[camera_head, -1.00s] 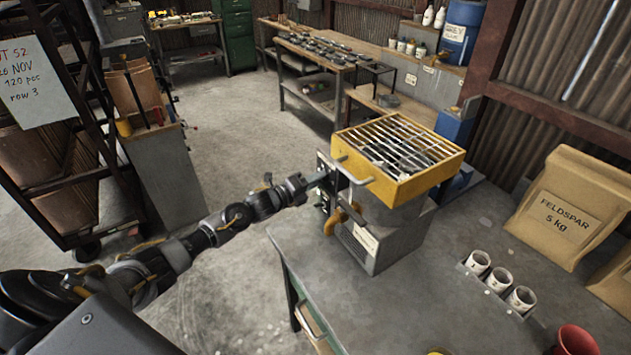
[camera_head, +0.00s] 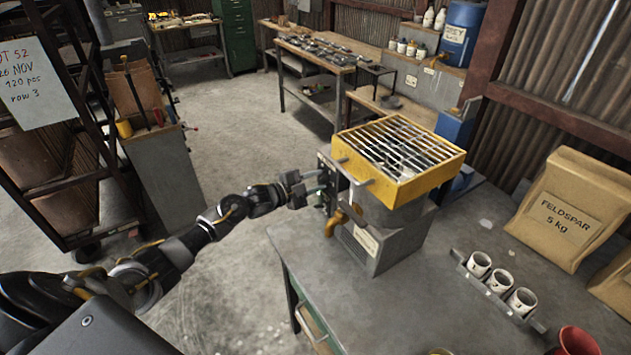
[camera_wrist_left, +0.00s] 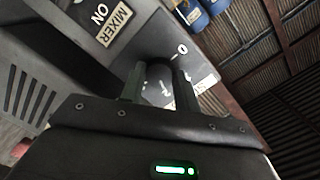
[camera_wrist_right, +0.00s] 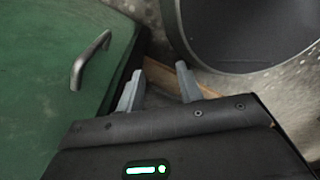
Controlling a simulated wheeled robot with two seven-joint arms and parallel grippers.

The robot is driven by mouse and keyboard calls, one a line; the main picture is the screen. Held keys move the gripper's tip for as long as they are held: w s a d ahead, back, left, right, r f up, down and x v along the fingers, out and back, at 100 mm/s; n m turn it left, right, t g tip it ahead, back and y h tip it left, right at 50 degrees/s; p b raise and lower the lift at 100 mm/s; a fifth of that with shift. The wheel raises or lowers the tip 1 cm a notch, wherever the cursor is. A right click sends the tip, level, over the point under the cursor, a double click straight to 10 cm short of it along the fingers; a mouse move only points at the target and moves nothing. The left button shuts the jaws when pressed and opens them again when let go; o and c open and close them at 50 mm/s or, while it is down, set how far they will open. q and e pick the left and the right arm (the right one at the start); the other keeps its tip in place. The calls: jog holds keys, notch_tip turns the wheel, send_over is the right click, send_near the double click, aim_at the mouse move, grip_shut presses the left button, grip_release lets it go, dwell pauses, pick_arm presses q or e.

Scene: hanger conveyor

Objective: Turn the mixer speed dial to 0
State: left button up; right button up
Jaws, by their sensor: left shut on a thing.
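The mixer (camera_head: 385,235) is a grey box on the bench with a yellow-framed grate (camera_head: 400,160) on top. Its speed dial (camera_wrist_left: 159,78) is a dark round knob in the left wrist view, between my left fingers. A "0" mark is printed just beyond it, and smaller numerals show near the knob. I cannot tell where the dial points. My left gripper (camera_head: 322,186) is at the mixer's left face, shut on the dial; the fingers hide part of it. My right gripper (camera_wrist_right: 160,88) is open and empty in the right wrist view.
A brass spout (camera_head: 333,222) protrudes below the left gripper. Three white cups (camera_head: 500,280) and a feldspar bag (camera_head: 568,210) are to the right. A green drawer front (camera_wrist_right: 60,80) is near the right gripper.

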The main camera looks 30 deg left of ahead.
pick_arm(q)
jog(key=n, duration=0.5)
jog(key=shift+h+p, duration=0.35)
jog(key=shift+h, duration=0.05)
jog(key=n, duration=0.3)
jog(key=n+p, duration=0.1)
jog(key=n, duration=0.2)
jog(key=shift+g+h, duration=0.3)
jog(key=n+p, duration=0.1)
jog(key=n, duration=0.4)
jog(key=shift+h, duration=0.3)
jog(key=n+p, duration=0.1)
jog(key=n, duration=0.4)
jog(key=shift+h, duration=0.3)
jog(key=o, duration=1)
jog(key=shift+f, duration=0.1)
jog(key=shift+c, duration=0.2)
